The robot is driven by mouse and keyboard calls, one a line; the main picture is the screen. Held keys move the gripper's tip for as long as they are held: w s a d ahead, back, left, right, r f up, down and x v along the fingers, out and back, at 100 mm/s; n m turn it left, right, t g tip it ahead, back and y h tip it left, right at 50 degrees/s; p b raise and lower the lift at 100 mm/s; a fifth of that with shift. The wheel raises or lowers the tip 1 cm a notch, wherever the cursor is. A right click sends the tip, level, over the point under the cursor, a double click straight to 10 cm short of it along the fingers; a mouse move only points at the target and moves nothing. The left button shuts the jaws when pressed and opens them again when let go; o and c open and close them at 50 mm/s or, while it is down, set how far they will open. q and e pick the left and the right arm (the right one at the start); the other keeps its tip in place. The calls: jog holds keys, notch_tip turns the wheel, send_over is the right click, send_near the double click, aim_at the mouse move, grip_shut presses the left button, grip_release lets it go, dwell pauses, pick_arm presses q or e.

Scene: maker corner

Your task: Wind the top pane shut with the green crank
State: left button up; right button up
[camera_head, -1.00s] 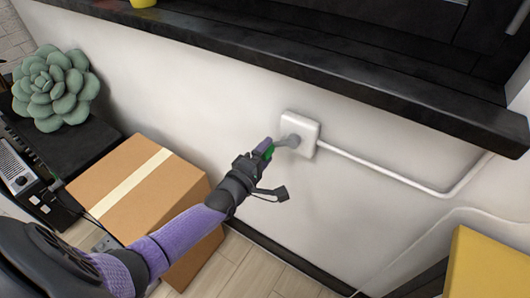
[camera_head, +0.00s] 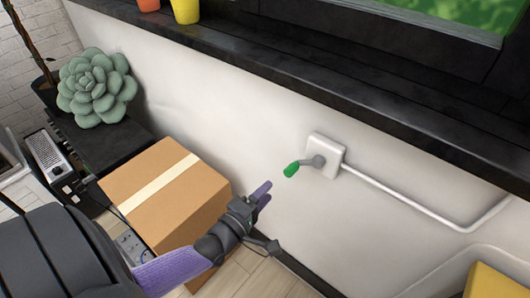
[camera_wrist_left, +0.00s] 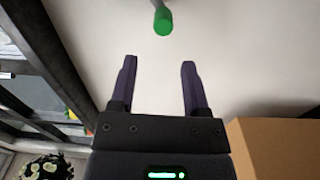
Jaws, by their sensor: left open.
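The green crank handle (camera_head: 291,170) sits at the end of a short grey arm on a white wall box (camera_head: 327,155), pointing to the left. A white conduit (camera_head: 405,199) runs from the box to the right along the wall. In the left wrist view the green handle (camera_wrist_left: 162,20) shows beyond my fingertips, at the top. My left gripper (camera_head: 263,192) is open and empty, below and left of the handle and apart from it. Its two purple fingers also show spread in the left wrist view (camera_wrist_left: 158,70). The top pane is not clearly identifiable. My right gripper is not in view.
A cardboard box (camera_head: 165,190) stands at the wall just left of my left gripper. A black window sill (camera_head: 300,90) juts out above the crank. A yellow object (camera_head: 490,282) is at the lower right. The wall around the crank is clear.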

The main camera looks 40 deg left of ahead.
pick_arm(q)
jog(key=m+y+b, duration=0.1)
jog(key=m, duration=0.1)
jog(key=a+r+m+t+y, duration=0.1)
jog(key=m, duration=0.1)
jog(key=s+m+t+y+b, duration=0.1)
jog(key=m+y, duration=0.1)
jog(key=m, duration=0.1)
jog(key=shift+a+r+b, duration=0.2)
jog(key=shift+a+b, duration=0.1)
jog(key=c, duration=0.7)
jog(key=shift+w+a+r+m+t, duration=0.1)
jog(key=shift+r+m+t, duration=0.15)
jog(key=shift+m+t, duration=0.05)
grip_shut()
jog(key=w+b, duration=0.3)
jog(key=w, duration=0.6)
jog(key=shift+d+f+b, duration=0.25)
jog(key=shift+d+b, duration=0.1)
jog(key=shift+d, duration=0.05)
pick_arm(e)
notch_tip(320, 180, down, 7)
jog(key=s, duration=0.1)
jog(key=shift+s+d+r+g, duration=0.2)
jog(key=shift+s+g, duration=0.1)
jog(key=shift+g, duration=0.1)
pick_arm(q)
jog(key=shift+f, duration=0.1)
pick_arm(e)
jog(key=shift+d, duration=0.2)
